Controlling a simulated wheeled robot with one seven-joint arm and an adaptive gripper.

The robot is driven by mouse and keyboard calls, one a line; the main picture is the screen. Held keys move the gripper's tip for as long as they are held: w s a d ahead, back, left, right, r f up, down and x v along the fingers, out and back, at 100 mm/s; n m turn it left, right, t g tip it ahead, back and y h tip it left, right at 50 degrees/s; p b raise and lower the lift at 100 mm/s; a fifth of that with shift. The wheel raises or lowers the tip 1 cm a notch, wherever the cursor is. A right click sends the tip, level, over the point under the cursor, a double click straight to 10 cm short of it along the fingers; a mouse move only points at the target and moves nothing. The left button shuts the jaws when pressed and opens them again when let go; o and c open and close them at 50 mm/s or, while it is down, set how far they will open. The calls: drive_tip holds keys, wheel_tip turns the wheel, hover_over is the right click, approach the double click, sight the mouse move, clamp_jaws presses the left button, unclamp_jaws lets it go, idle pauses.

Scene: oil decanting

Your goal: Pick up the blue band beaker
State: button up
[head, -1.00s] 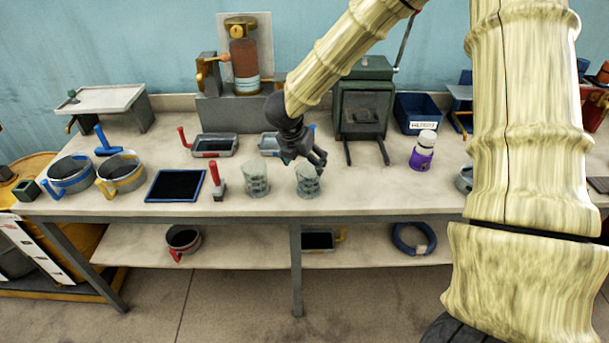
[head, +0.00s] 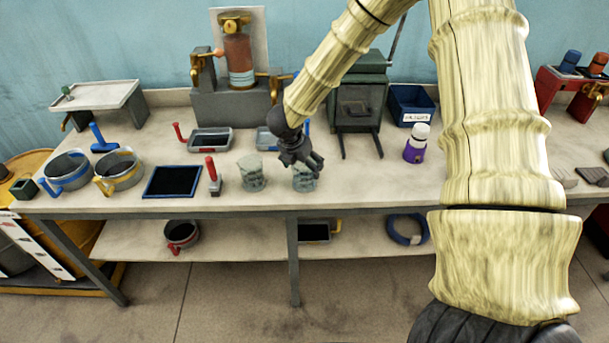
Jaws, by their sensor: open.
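Two clear grey-green beakers stand upright on the workbench, a left one (head: 251,174) and a right one (head: 304,184). I cannot make out a blue band on either at this size. My gripper (head: 314,165) is open, pointing down and right, at the right beaker's upper part, and hides some of its rim. I cannot tell whether the fingers touch the beaker. At the far left a grey pot with a blue band and blue handle (head: 67,168) stands beside a similar yellow-banded pot (head: 119,169).
Behind are a grey pan (head: 210,138) and a dark press (head: 359,100). A purple bottle (head: 415,148) stands right. Bench space between the right beaker and bottle is clear.

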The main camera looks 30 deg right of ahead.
drive_tip(key=shift+w+d+f+p, duration=0.2)
drive_tip(key=shift+w+f+p, duration=0.15)
drive_tip(key=shift+f, duration=0.3)
drive_tip(key=shift+p+x, duration=0.35)
drive_tip(key=shift+x, duration=0.85)
drive_tip(key=shift+s, duration=0.1)
drive_tip(key=shift+c, duration=0.2)
drive_tip(key=c, duration=1.1)
